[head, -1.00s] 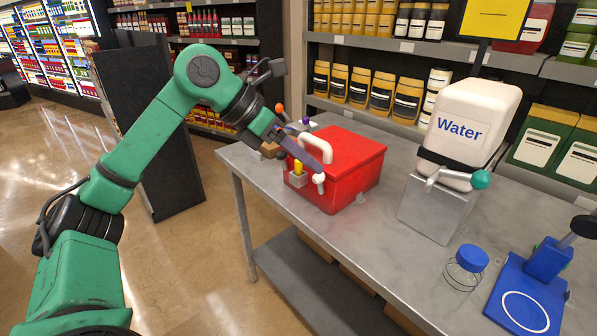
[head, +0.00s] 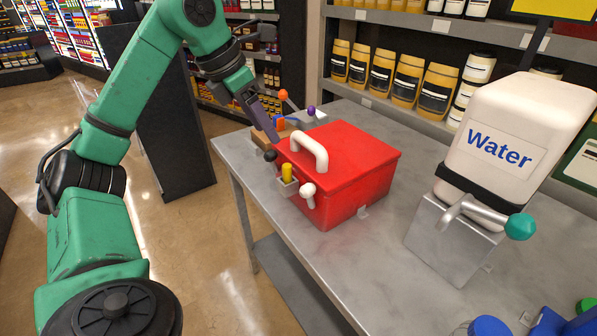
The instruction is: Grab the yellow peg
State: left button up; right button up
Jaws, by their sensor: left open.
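The yellow peg (head: 287,172) stands upright in a small grey holder (head: 286,188) on the near left side of the red box (head: 345,160). The box has a white handle on its lid and sits on the grey table. My left gripper (head: 268,128) comes in from the upper left and points down. It is open and empty, above and behind the peg, apart from it, close to the box's left back corner. One purple-grey finger shows clearly; the other is hard to make out. My right gripper is not in view.
A white knob (head: 308,190) and a dark knob (head: 270,155) flank the peg. Orange- and purple-topped items (head: 311,112) stand behind the box. A water dispenser (head: 515,140) stands to the right. Bare table (head: 390,215) lies between box and dispenser.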

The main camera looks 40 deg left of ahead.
pick_arm(q)
jog(key=b, duration=0.1)
send_over(286, 165)
jog(key=s+a, duration=0.1)
jog(key=s, duration=0.2)
notch_tip(286, 165, down, 6)
jog(key=x, duration=0.5)
jog(key=shift+w+d, duration=0.25)
jog(key=shift+w, duration=0.2)
jog(key=shift+w+f, duration=0.2)
jog(key=shift+f, duration=0.15)
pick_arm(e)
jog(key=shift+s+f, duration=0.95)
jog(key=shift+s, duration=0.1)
pick_arm(q)
grip_shut()
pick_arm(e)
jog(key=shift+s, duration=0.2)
